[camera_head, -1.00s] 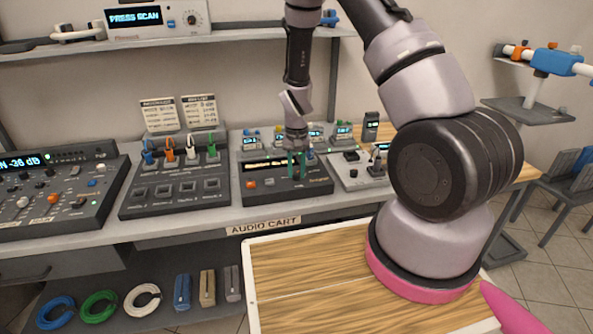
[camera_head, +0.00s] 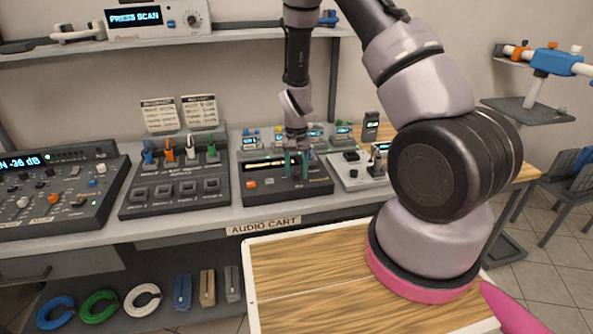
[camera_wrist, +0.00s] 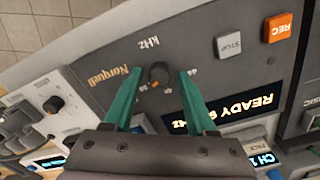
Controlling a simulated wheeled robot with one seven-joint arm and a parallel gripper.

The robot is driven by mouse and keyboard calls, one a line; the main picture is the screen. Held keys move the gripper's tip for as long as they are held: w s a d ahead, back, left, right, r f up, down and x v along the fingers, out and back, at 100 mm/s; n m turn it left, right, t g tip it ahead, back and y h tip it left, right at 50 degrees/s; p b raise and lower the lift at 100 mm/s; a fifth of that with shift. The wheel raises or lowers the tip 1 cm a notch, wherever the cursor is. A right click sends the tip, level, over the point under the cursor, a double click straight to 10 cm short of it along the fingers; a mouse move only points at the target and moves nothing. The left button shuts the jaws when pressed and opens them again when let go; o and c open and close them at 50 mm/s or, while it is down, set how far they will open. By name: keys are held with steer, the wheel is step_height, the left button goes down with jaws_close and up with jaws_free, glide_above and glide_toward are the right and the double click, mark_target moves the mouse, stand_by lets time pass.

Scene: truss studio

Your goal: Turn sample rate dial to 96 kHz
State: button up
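The sample rate dial (camera_wrist: 159,74) is a small dark round knob with an orange mark, on a dark recorder panel (camera_wrist: 105,50) labelled "kHz" and "Norquell". In the wrist view my gripper (camera_wrist: 160,72) has its two green fingers on either side of the dial, with a gap visible on each side. The panel's display (camera_wrist: 235,110) reads "READY" and a value ending in "Hz", partly covered by a finger. The kHz numbers around the dial are too small or hidden to read. In the head view my gripper (camera_head: 296,174) is over the recorder (camera_head: 327,187).
Next to the dial are an orange REC button (camera_wrist: 278,27) and a light STOP button (camera_wrist: 229,44). In the head view a switch box (camera_head: 175,195) and a mixer (camera_head: 60,200) stand left, and a smaller unit with knobs (camera_head: 350,172) stands close right.

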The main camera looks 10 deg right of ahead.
mark_target(297, 173)
stand_by(0.3)
step_height(297, 173, up, 11)
stand_by(0.5)
